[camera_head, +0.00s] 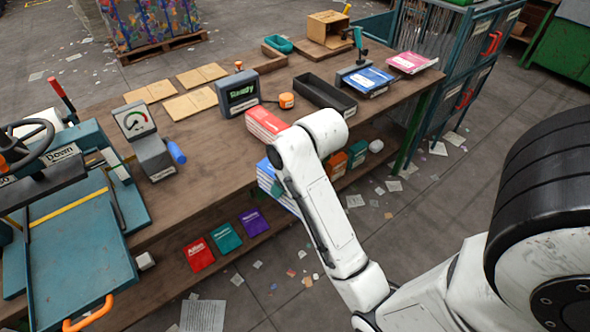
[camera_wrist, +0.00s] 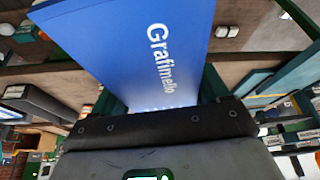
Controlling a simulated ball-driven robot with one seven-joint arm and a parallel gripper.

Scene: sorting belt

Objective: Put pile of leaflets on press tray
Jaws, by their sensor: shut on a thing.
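A blue pile of leaflets with white lettering "Grafimello" (camera_wrist: 150,45) fills the upper middle of the wrist view. My gripper (camera_wrist: 162,97) is shut on it, with a green finger at each side. In the head view the blue pile (camera_head: 266,175) shows in front of the table's near edge, partly hidden by my white arm. My gripper is mostly hidden there. The press tray (camera_head: 75,270) is the flat teal plate at the left, with a yellow stripe and an orange handle. Its visible surface is bare.
A red pile (camera_head: 266,123) lies on the wooden table (camera_head: 205,150) near its front edge. A gauge box (camera_head: 150,150) and a blue roll (camera_head: 177,152) stand between it and the press. Red, teal and purple packets (camera_head: 226,236) lie on the lower shelf.

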